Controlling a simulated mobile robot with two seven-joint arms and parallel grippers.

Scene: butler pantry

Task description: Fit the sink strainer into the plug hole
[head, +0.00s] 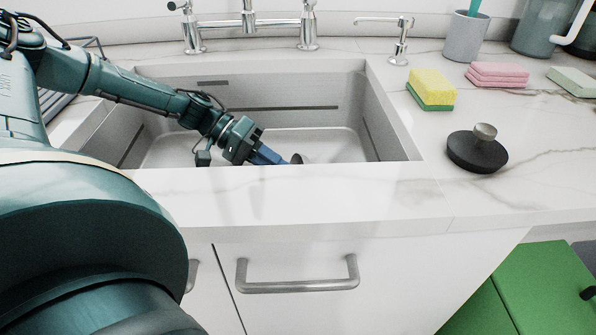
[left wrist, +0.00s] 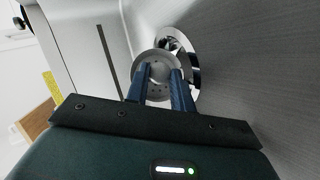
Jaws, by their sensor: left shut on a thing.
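My left gripper (head: 282,159) reaches down into the sink (head: 345,145) from the left. In the left wrist view, the blue fingers of my left gripper (left wrist: 162,76) are shut on the sink strainer (left wrist: 153,88), a round grey metal piece with small holes. The plug hole (left wrist: 190,52) shows as a shiny chrome ring behind the strainer, which partly covers it. The strainer looks offset from the ring's centre, toward the left of the picture. I cannot tell whether they touch. In the head view the front rim hides most of the strainer. My right gripper is not in view.
A tap (head: 249,20) stands behind the sink, with a smaller spout (head: 400,42) to its right. On the right counter are a yellow-green sponge (head: 432,88), pink sponges (head: 497,74), a grey cup (head: 467,38) and a black knobbed disc (head: 477,153). The sink walls surround my gripper.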

